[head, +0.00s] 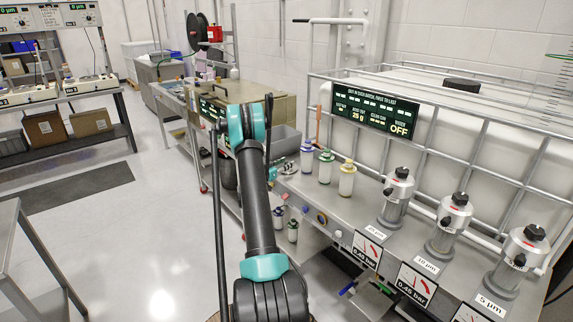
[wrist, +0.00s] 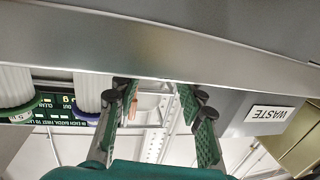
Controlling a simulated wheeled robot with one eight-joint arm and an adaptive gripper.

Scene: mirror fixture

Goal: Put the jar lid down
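My gripper (wrist: 160,98) shows in the wrist view with its two green-padded fingers spread well apart. I see nothing clearly held between them. In the head view my arm partly hides the gripper, which is by the left end of the metal bench. No loose jar lid can be made out for certain. Three white bottles with a blue (head: 306,156), a green (head: 326,166) and a yellow (head: 347,180) band stand upright on the bench. In the wrist view, a purple-banded bottle (wrist: 88,82) and a green-banded one (wrist: 14,85) appear upside down, left of the fingers.
A grey bin (wrist: 262,112) labelled WASTE is right of the fingers in the wrist view. Three metal filter housings (head: 397,195) line the bench front.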

